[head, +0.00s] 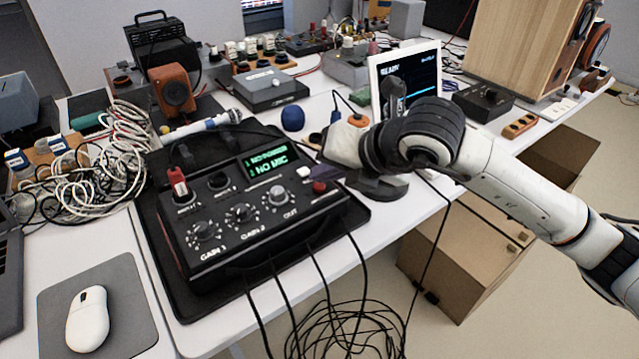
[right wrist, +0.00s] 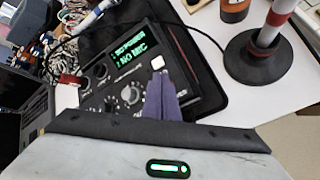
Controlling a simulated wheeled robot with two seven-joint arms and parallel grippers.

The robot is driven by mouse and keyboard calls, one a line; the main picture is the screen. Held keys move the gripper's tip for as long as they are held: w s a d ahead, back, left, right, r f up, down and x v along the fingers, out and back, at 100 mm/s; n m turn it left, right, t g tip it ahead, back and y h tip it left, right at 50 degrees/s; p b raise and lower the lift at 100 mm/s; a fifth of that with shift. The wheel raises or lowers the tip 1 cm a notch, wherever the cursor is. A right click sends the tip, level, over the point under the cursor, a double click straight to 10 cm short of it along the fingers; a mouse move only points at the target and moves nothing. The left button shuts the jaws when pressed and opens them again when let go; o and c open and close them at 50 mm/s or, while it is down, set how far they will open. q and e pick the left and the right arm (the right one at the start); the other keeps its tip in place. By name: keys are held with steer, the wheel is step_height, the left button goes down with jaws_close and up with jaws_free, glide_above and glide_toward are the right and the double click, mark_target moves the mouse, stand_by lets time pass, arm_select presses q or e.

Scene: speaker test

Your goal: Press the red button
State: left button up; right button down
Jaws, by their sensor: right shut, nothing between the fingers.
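The black control box (head: 262,233) sits on a dark mat on the white table, and also shows in the right wrist view (right wrist: 110,99). Its green screen (head: 268,164) reads "NO MIC". The red button (head: 320,187) is on the box's top at the right, beside a small white button (head: 303,171), which also shows in the right wrist view (right wrist: 157,62). My right gripper (head: 322,172) has its purple fingers shut and empty, just above and behind the red button; I cannot tell if they touch. In the right wrist view the fingers (right wrist: 162,84) hide the red button. My left gripper is out of view.
A red plug (head: 177,184) stands in the box's left side. Tangled white cables (head: 110,150) lie to the left, a mouse (head: 87,318) at the front left. A microphone base (head: 378,186) stands right of the box, under my right arm. Black cables hang over the front edge.

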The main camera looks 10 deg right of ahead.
steer(key=shift+f+b, duration=0.5)
stand_by(0.3)
steer(key=shift+r, duration=0.2)
steer(key=shift+r+p, duration=0.5)
steer(key=shift+r, duration=0.35)
steer(key=shift+r+p, duration=0.4)
steer(key=shift+r, duration=0.2)
step_height(320, 180, up, 5)
steer(key=p, duration=0.2)
steer(key=shift+f+p, duration=0.15)
steer(key=shift+p, duration=0.25)
